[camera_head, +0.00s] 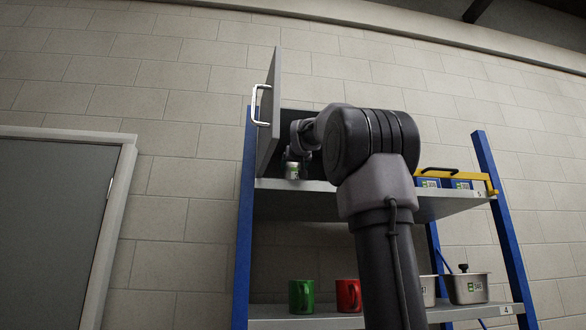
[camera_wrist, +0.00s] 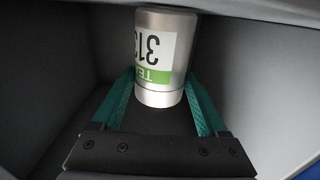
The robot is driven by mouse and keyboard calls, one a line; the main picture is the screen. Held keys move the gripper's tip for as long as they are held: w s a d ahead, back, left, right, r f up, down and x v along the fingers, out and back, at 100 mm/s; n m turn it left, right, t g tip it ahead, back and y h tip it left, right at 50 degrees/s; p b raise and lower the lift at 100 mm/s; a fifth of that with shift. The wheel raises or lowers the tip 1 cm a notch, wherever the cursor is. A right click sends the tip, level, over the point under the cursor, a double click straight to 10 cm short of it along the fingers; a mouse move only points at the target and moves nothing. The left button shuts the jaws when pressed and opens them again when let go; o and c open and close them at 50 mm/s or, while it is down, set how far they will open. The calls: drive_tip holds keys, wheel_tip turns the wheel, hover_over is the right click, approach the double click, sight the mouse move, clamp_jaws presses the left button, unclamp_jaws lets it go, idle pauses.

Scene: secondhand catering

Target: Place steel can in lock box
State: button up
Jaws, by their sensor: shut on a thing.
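The steel can (camera_wrist: 163,55) is a silver cylinder with a white and green label reading 313. In the wrist view it sits between the two green fingers of my gripper (camera_wrist: 158,95), which is shut on it. In the head view the can (camera_head: 292,171) shows small at the left end of the upper shelf, below my gripper (camera_head: 293,156). The lock box (camera_head: 264,120) stands on that shelf with its grey door swung open at the left. My arm hides most of the box. Grey walls surround the can in the wrist view. I cannot tell whether the can touches the floor under it.
The blue-post shelf rack (camera_head: 240,220) stands against a block wall. A green mug (camera_head: 301,297) and a red mug (camera_head: 348,295) are on the lower shelf. A steel pot (camera_head: 467,288) is at the lower right. Blue boxes (camera_head: 428,183) and a yellow tool (camera_head: 480,176) lie at the upper right.

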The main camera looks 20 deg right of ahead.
drive_tip(key=shift+f, duration=0.15)
drive_tip(key=o, duration=1.5)
drive_tip(key=shift+o, duration=0.2)
drive_tip(key=shift+s, duration=0.1)
drive_tip(key=v, duration=1.2)
